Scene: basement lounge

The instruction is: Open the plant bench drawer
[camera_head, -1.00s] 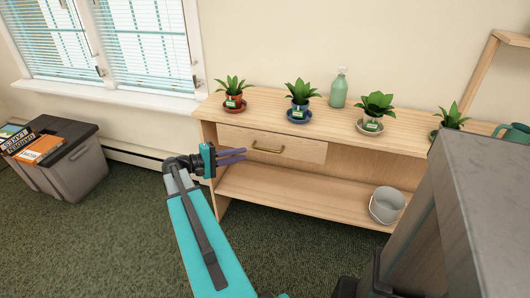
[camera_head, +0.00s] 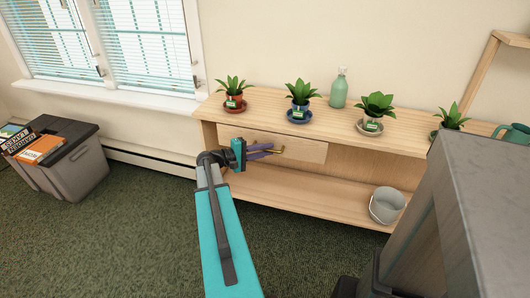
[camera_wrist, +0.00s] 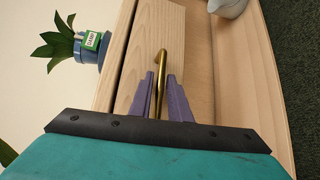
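The plant bench (camera_head: 225,110) is light wood and stands against the wall. Its drawer (camera_head: 312,150) sits flush under the top and is closed. The brass handle (camera_head: 280,150) on the drawer front is partly hidden by my gripper (camera_head: 273,150) in the head view. In the wrist view, the drawer front (camera_wrist: 180,45) and the curved brass handle (camera_wrist: 162,62) are close. My gripper's purple fingers (camera_wrist: 162,80) stand on either side of the handle, with a small gap between them. They look open around it; contact is not clear.
Potted plants stand on the bench top, including one in a blue pot (camera_head: 299,108), beside a green bottle (camera_head: 339,90). A metal bucket (camera_head: 386,205) rests on the lower shelf. A grey bin (camera_head: 75,165) stands at left. Green carpet before the bench is clear.

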